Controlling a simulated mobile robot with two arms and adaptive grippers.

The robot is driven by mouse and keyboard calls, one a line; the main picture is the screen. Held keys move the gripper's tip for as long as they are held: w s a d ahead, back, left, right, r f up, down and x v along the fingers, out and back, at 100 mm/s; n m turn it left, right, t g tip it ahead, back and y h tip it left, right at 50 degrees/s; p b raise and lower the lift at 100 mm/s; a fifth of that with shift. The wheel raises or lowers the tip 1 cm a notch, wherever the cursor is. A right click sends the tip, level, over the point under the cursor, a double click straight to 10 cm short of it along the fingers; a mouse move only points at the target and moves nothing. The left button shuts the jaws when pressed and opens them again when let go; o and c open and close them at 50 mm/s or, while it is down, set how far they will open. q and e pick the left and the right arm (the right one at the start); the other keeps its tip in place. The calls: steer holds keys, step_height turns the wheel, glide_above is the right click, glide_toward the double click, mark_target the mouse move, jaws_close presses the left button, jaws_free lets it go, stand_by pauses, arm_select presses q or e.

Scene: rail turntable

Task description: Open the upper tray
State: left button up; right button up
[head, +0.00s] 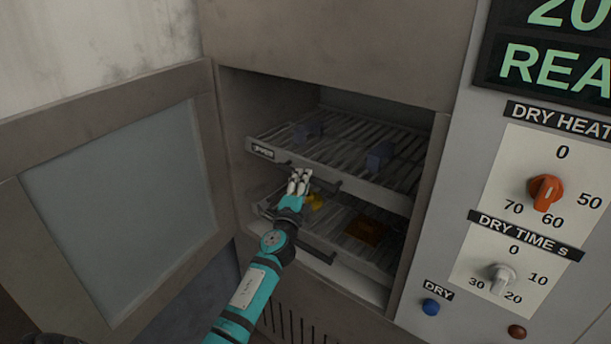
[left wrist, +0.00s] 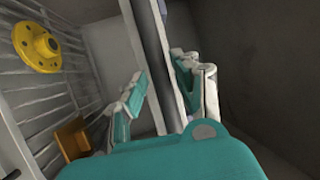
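The upper tray (head: 345,149) is a grey wire rack with a labelled front edge and a dark bar handle, inside the open cabinet. It carries two small blue-grey blocks. My left gripper (head: 300,176) is at the left part of this handle. In the left wrist view, the gripper (left wrist: 160,75) has its fingers apart, one on each side of a long grey edge (left wrist: 157,50). I cannot tell whether they touch it. My right gripper is not in view.
A lower tray (head: 370,262) below holds a yellow part (head: 314,201) and an orange-brown block (head: 363,229). The cabinet door (head: 120,190) stands open at left. A control panel (head: 530,200) with knobs and buttons is at right.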

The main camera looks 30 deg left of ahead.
arm_select(q)
steer(key=shift+x, duration=1.25)
jaws_close()
